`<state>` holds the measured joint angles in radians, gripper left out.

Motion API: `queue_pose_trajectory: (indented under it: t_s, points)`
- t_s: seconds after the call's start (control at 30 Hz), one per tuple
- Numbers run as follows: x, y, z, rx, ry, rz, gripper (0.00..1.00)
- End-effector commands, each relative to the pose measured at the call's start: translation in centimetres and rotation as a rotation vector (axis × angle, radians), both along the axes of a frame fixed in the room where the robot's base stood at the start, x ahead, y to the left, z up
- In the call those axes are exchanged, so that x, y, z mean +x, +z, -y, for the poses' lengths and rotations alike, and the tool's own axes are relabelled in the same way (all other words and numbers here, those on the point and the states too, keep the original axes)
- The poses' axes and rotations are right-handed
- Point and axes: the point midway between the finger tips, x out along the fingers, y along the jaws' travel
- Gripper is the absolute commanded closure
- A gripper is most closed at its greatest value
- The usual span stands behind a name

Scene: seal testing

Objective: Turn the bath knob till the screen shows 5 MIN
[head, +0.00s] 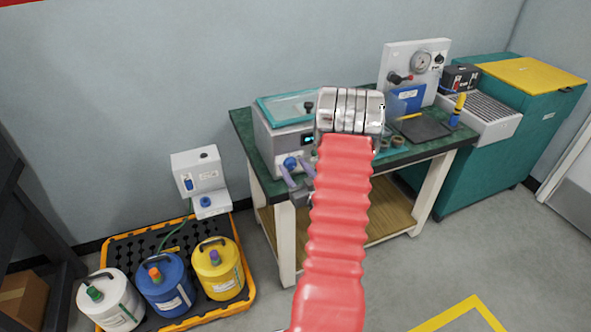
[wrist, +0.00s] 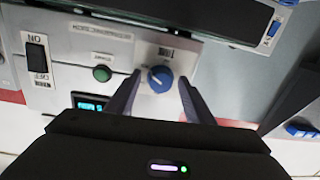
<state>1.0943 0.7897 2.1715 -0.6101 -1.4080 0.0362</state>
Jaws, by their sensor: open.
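The bath (head: 262,140) is a grey box with a teal lid on the green bench. Its blue round knob (wrist: 160,79) is on the front panel; it also shows in the head view (head: 290,162). My gripper (wrist: 160,77) is open, its two purple-grey fingers on either side of the knob. I cannot tell whether they touch it. The small dark screen (wrist: 88,102) has cyan characters too small to read, and my gripper body hides its lower edge. In the head view the screen (head: 308,139) is partly covered by my arm.
A green button (wrist: 102,74) and an ON/OFF switch (wrist: 38,65) are on the panel near the knob. A gauge panel (head: 415,70) and a dark tray (head: 425,128) are farther right on the bench. Several jugs stand on a yellow-edged pallet (head: 245,300) on the floor at left.

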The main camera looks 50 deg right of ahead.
Motion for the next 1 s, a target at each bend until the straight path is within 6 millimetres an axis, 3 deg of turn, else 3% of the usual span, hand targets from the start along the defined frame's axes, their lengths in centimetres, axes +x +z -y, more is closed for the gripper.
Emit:
queue_pose_trajectory:
  t_s: [0.33,1.0]
  points:
    - [-1.8,0.0,-0.9,0.000,0.000,-0.001,0.52]
    - [-11.3,0.1,-5.9,0.001,-0.002,0.000,0.52]
